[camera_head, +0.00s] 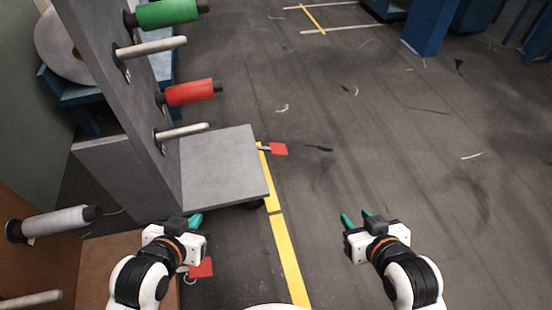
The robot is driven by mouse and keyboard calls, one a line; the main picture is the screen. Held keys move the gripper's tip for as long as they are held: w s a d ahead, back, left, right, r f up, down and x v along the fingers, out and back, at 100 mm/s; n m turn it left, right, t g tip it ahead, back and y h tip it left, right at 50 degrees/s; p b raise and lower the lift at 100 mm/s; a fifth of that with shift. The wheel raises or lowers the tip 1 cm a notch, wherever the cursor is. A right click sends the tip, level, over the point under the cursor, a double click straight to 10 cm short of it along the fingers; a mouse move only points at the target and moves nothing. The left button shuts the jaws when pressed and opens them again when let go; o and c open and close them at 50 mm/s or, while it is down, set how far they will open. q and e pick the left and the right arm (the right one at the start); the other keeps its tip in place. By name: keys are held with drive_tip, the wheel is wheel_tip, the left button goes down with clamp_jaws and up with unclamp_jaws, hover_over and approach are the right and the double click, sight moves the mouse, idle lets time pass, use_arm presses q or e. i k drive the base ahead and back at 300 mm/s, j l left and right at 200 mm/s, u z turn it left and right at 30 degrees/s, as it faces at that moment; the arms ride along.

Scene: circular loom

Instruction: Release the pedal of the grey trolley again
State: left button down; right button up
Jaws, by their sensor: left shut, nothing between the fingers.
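The grey trolley (222,168) stands at the left, with a flat base and an upright panel bearing pegs. A red pedal (279,149) sticks out on a short stem from the right side of its base, near the floor. I cannot tell from this view whether that pedal is pressed or up. My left gripper (195,221) is shut and empty, in front of the base's near edge and well apart from this pedal. My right gripper (357,218) is open and empty over bare floor, to the right of and nearer than the pedal.
A green spool (167,13) and a red spool (190,92) sit on the panel's pegs. A brown trolley (100,262) with a grey spool (55,223) is at lower left; a second red pedal (203,268) lies below my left gripper. A yellow line (288,258) crosses open floor.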

sight(276, 150)
drive_tip(key=k+l, duration=0.1)
drive_tip(key=l, duration=0.45)
drive_tip(key=k+l, duration=0.1)
drive_tip(key=l, duration=0.4)
drive_tip(key=k+l, duration=0.1)
drive_tip(key=l, duration=0.45)
drive_tip(key=j+z, duration=0.05)
